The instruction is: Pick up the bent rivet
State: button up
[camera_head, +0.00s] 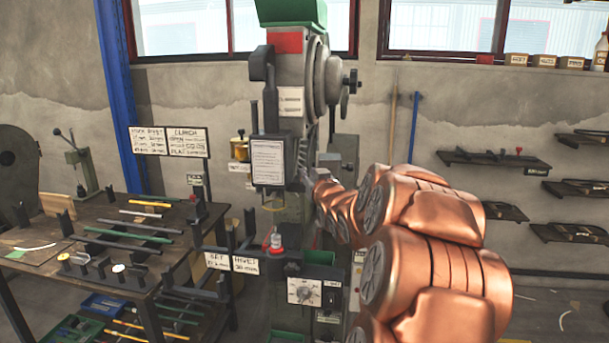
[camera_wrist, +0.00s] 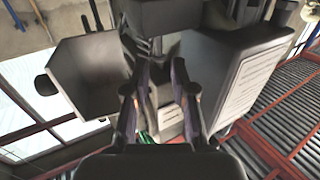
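I cannot clearly make out a bent rivet in either view. On the press (camera_head: 290,75), a small silver piece with red around it (camera_head: 276,242) sits on the lower arm; it is too small to tell what it is. My gripper (camera_wrist: 158,85) shows in the wrist view with its two dark fingers apart and nothing seen held between them. In the head view my copper arm reaches to the right side of the press, and the gripper there is mostly hidden behind the arm and against the dark press parts.
A workbench (camera_head: 110,215) at the left holds coloured rods and round gauges. A white framed sign (camera_head: 269,162) hangs on the press front. Wall shelves (camera_head: 493,160) are at the right.

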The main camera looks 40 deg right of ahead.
aim_at(306, 171)
jog(key=shift+p+x, duration=0.7)
jog(key=shift+x, duration=1.65)
jog(key=shift+f, duration=0.2)
jog(key=c, duration=0.4)
jog(key=shift+r, duration=0.1)
jog(key=shift+c, duration=0.2)
